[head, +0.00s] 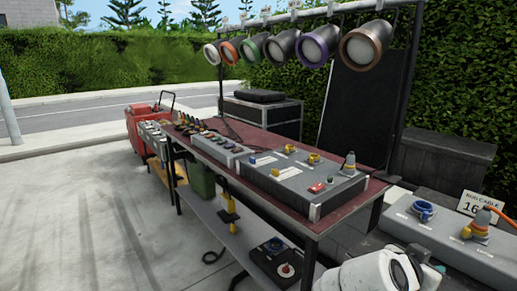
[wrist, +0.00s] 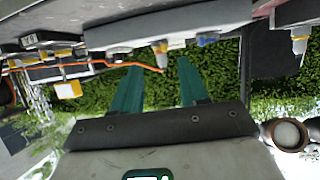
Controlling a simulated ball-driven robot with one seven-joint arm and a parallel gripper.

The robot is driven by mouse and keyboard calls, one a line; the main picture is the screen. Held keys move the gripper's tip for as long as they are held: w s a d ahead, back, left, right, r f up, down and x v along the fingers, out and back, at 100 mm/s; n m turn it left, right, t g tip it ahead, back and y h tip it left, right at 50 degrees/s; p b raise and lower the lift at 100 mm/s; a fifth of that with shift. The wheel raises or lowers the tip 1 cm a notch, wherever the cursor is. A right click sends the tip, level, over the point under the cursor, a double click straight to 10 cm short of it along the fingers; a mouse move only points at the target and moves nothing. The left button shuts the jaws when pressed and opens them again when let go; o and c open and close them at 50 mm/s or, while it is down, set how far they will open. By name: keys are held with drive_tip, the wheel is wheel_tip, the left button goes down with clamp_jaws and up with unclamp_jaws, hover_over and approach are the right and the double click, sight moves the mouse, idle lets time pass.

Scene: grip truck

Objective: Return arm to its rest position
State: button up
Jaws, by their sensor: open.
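My gripper (wrist: 159,68) shows in the wrist view as two teal fingers spread apart. It is open, with nothing held between them. The wrist view looks upside down, with equipment along its top and a hedge behind the fingers. An orange cable (wrist: 88,65) ends at a grey and yellow plug (wrist: 161,54) just beyond the fingertips, seemingly apart from them. In the head view, a white link of my arm (head: 385,273) is at the bottom right; the fingers are not visible there. The orange cable (head: 504,213) and its plug (head: 482,222) show at the right edge.
The plug stands on a grey box (head: 450,243) with a blue socket (head: 423,209). A long red-topped table (head: 245,163) holds another grey box (head: 303,178) with connectors. Several lamps (head: 312,45) hang from a bar above it. Paving on the left (head: 70,220) is clear.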

drive_tip(key=s+a+f+n+g+y+p, duration=0.15)
drive_tip(key=s+f+n+y, duration=0.25)
drive_tip(key=s+f, duration=0.65)
drive_tip(key=s+f+n+g+y+p, duration=0.2)
drive_tip(key=s+f+n+y, duration=0.2)
drive_tip(key=s+f, duration=0.65)
drive_tip(key=s+a+f+n+g+y+p, duration=0.1)
drive_tip(key=s+a+f+n+g+y, duration=0.1)
drive_tip(key=s, duration=0.9)
drive_tip(key=shift+s+a+n+y+p, duration=0.35)
drive_tip(key=shift+a+n+y, duration=0.25)
drive_tip(key=shift+a, duration=0.3)
